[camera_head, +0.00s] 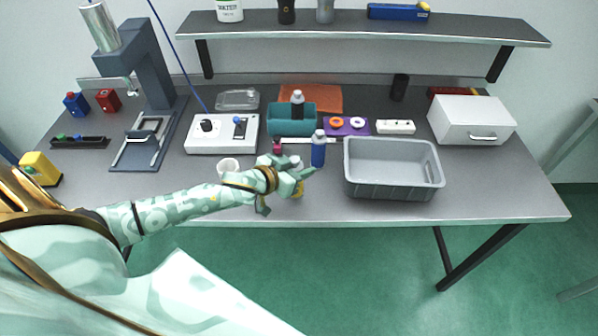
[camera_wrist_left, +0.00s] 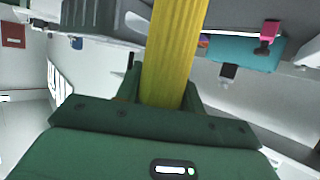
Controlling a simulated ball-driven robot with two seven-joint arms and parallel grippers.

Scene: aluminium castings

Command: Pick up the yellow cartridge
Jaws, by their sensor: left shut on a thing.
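The yellow cartridge (camera_wrist_left: 172,50) stands out large in the left wrist view, a ribbed yellow body between the two green fingers of my left gripper (camera_wrist_left: 162,95). In the head view my left gripper (camera_head: 293,180) is near the table's front edge, left of the grey bin, shut on the yellow cartridge (camera_head: 299,189). Most of the cartridge is hidden behind the gripper there. I cannot tell whether its lower end touches the table. My right gripper is not in view.
A blue bottle-like cartridge (camera_head: 318,152) stands just behind and right of the gripper. An empty grey bin (camera_head: 390,190) is to the right. A white cup (camera_head: 228,165) and a white control box (camera_head: 222,146) are to the left. The table's front right is clear.

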